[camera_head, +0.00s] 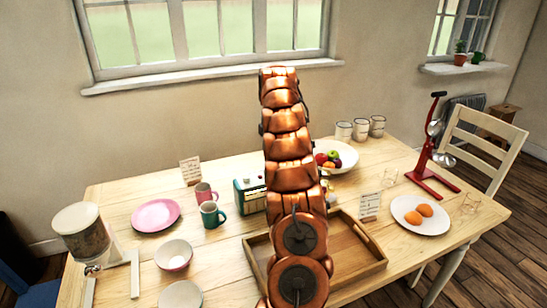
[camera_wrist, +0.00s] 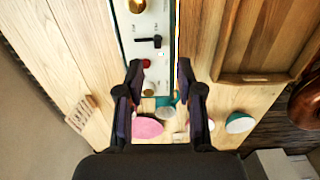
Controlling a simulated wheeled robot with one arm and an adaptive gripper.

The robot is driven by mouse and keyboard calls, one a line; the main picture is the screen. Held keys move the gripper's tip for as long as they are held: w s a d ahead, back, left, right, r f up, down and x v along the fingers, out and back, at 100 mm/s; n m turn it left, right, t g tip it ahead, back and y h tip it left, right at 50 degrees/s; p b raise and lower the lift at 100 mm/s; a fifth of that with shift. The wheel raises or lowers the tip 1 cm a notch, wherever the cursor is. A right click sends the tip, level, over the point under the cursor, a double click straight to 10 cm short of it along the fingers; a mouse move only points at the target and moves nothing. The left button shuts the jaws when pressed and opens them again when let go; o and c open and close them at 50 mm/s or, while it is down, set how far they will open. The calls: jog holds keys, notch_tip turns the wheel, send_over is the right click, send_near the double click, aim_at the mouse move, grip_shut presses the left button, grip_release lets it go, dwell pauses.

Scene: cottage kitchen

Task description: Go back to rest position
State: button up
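My gripper (camera_wrist: 160,68) shows in the wrist view with its two fingers spread apart and nothing held between them. A radio (camera_wrist: 148,20) with a white face, knobs and a teal edge lies in view past the fingertips, and the left finger overlaps its face. In the head view my copper arm rises through the middle of the picture, and my gripper is hidden there. The radio (camera_head: 243,199) stands on the wooden table (camera_head: 120,184), partly hidden by my arm.
A wooden tray (camera_head: 372,263) lies right of and behind my arm. Left are a teal mug (camera_head: 211,217), a pink mug (camera_head: 203,195), a pink plate (camera_head: 155,215), bowls (camera_head: 174,256) and a dispenser (camera_head: 82,232). Right are a fruit plate (camera_head: 347,156), an orange plate (camera_head: 420,229) and a red stand (camera_head: 428,168).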

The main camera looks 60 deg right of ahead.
dwell(0.5)
jog(key=w+a+r+m, duration=0.1)
jog(key=a+r+m, duration=0.15)
jog(key=a, duration=0.85)
jog(key=w+a+r+m+g, duration=0.1)
jog(key=w+a+r+m, duration=0.15)
jog(key=a, duration=0.95)
jog(key=w+a+r+m, duration=0.1)
jog(key=a+r+m, duration=0.15)
jog(key=a, duration=0.85)
jog(key=s+a+m, duration=0.2)
jog(key=s+a, duration=0.6)
jog(key=a, duration=0.6)
jog(key=s+a+f, duration=0.3)
jog(key=s+a, duration=0.2)
jog(key=s, duration=0.3)
jog(key=s+a+f, duration=0.4)
jog(key=s+a, duration=0.1)
jog(key=s, duration=0.2)
jog(key=shift+s+a+f+m+g, duration=0.25)
jog(key=shift+s+m+g, duration=0.1)
jog(key=shift+m+g, duration=0.1)
jog(key=shift+d, duration=0.1)
